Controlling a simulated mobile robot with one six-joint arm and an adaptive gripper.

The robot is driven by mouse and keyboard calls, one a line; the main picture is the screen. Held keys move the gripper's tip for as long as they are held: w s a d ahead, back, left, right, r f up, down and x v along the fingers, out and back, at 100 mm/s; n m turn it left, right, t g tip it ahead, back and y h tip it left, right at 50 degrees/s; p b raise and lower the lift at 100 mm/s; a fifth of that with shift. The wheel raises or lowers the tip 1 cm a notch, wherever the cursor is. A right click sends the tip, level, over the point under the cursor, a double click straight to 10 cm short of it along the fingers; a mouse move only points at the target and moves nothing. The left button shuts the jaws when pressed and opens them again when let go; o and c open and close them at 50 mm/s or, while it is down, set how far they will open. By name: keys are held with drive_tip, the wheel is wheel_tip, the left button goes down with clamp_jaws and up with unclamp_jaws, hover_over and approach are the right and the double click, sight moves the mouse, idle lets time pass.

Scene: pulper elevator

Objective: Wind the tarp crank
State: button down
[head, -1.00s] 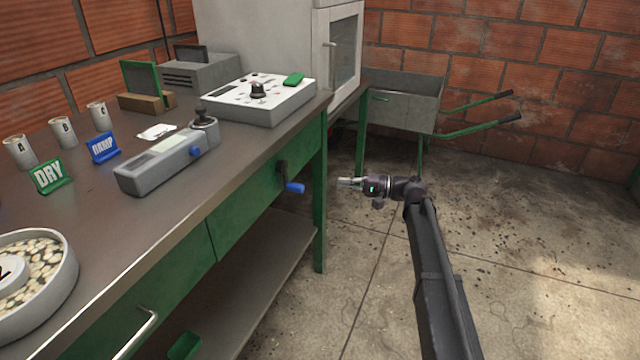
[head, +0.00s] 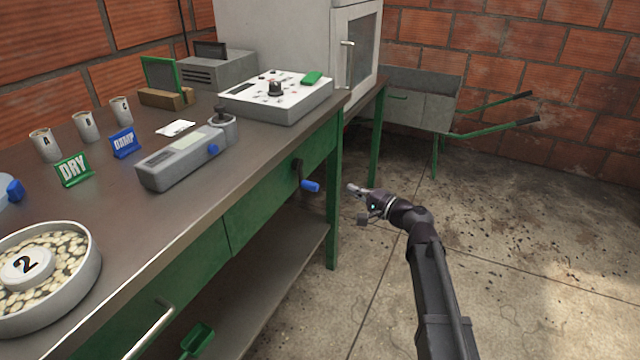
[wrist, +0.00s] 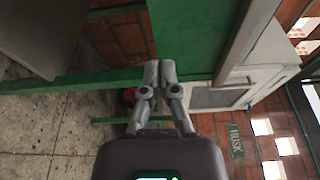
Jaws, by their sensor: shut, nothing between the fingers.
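The crank (head: 299,172) is a dark arm on the green front of the bench near its right end. Its blue handle (head: 311,186) sticks out to the right. My gripper (head: 352,188) is just right of the handle in the head view, with a visible gap between them. Its fingers point left toward the handle. In the wrist view the fingertips (wrist: 160,66) are together and empty, in front of a green panel. I cannot make out the crank in the wrist view.
The bench (head: 200,225) carries a grey meter (head: 185,158), a white control box (head: 290,98) and a round tray of pale beans (head: 90,275). A green bench leg (head: 333,225) stands below the crank. A wheelbarrow (head: 420,105) is at the back. The floor to the right is clear.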

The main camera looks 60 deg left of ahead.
drive_tip(key=x, duration=1)
drive_tip(key=shift+a, duration=0.2)
drive_tip(key=shift+s+d+r, duration=0.15)
drive_tip(key=shift+s+d, duration=1.35)
drive_tip(key=shift+s, duration=0.1)
